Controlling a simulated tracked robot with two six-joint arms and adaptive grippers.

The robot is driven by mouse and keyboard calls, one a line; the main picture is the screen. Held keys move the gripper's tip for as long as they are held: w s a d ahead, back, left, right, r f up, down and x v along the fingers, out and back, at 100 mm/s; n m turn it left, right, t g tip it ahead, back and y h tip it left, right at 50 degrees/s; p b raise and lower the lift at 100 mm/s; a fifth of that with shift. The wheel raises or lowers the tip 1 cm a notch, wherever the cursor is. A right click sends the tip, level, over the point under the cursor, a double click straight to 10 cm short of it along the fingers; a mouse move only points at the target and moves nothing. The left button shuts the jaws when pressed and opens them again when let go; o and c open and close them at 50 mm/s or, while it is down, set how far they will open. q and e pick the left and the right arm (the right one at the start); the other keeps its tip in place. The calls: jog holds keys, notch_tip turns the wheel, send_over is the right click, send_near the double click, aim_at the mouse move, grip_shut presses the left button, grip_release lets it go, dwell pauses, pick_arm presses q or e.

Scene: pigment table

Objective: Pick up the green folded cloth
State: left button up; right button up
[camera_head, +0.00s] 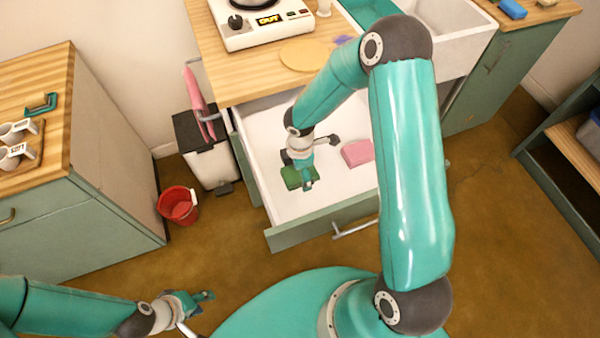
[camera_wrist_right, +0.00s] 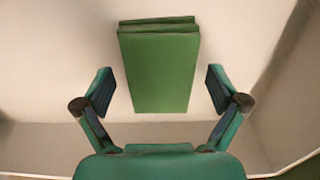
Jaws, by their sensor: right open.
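The green folded cloth (camera_head: 291,177) lies in the open white drawer (camera_head: 265,140) in the head view, partly hidden by my right gripper (camera_head: 306,184). In the right wrist view the cloth (camera_wrist_right: 160,70) lies flat at the upper middle. There my right gripper (camera_wrist_right: 160,92) is open, with one finger on each side of the cloth's lower part and visible gaps between. I cannot tell its exact height above the cloth. My left gripper (camera_head: 205,298) is away at the lower left of the head view, over the floor. Its fingers are too small to read.
A pink folded cloth (camera_head: 357,152) lies in the same drawer, to the right. The drawer front (camera_head: 290,235) and side walls surround the space. A white bin (camera_head: 208,165) and a red bucket (camera_head: 178,206) stand on the floor to the left. A scale (camera_head: 262,28) sits on the counter above.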

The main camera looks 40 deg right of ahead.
jog(key=c, duration=1.1)
jog(key=shift+r, duration=0.1)
